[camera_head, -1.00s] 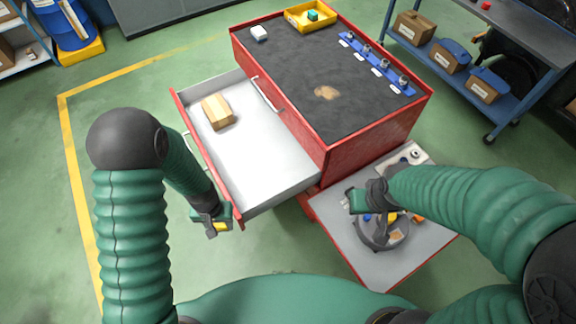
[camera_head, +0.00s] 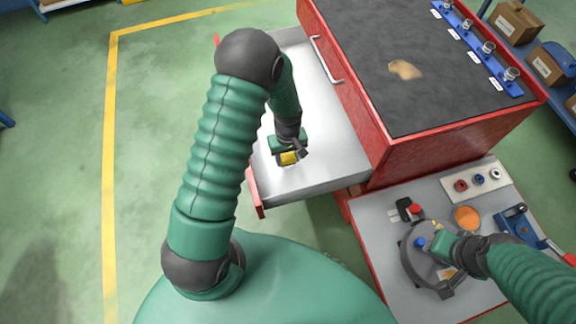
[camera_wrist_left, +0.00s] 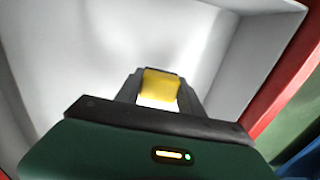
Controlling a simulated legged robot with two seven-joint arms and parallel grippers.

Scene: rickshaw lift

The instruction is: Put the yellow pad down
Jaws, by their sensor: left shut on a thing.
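The yellow pad (camera_head: 288,158) is a small block between the fingers of my left gripper (camera_head: 292,156). It also shows in the left wrist view (camera_wrist_left: 160,84), with a finger on each side. My left gripper is shut on it, over the near end of the open white drawer (camera_head: 330,150). I cannot tell whether the pad touches the drawer floor. My right gripper (camera_head: 436,243) is over the round grey device on the lower grey tray at the right; its fingers are too unclear to judge.
The red cabinet (camera_head: 400,150) with a dark top stands right of the drawer. The lower tray (camera_head: 385,232) also holds an orange disc (camera_head: 467,217), small knobs and a blue tool. The drawer's red front edge (camera_head: 256,192) is close to my left gripper. Green floor is clear at the left.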

